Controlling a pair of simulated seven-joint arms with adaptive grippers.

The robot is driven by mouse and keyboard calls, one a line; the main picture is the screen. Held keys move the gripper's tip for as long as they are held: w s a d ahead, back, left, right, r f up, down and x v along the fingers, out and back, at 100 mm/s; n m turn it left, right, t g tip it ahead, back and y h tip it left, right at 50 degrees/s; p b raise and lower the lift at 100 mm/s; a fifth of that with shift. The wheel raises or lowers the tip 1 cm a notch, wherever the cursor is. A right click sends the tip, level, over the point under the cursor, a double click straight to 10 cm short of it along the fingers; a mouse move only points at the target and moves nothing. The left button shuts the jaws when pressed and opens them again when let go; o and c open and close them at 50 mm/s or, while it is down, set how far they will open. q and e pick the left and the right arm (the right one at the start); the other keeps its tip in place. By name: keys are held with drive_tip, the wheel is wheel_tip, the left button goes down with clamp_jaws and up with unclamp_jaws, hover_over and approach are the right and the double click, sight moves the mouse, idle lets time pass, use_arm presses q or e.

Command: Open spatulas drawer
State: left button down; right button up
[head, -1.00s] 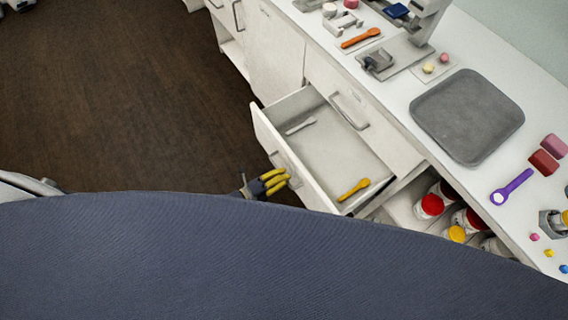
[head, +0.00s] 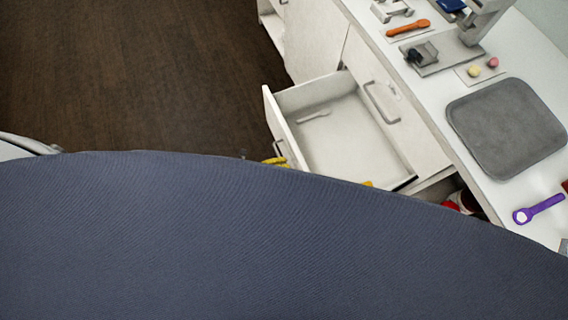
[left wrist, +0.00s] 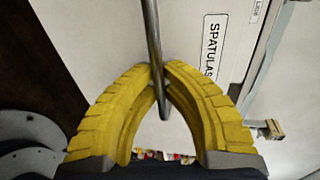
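The spatulas drawer (head: 340,142) stands pulled well out from the white cabinet. Its front (left wrist: 190,30) carries the label SPATULAS in the left wrist view. In the head view only a bit of the left gripper (head: 275,161) shows at the drawer front.
My dark blue body covers the lower head view. The counter holds a grey tray (head: 508,128), a purple spoon (head: 540,208) and an orange spatula (head: 409,28). Another closed drawer front with a handle (head: 381,102) is beside the open one. Brown floor (head: 140,75) is clear at left.

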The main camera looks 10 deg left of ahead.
use_arm(q)
drive_tip(key=c, duration=1.5)
unclamp_jaws()
drive_tip(key=v, duration=1.2)
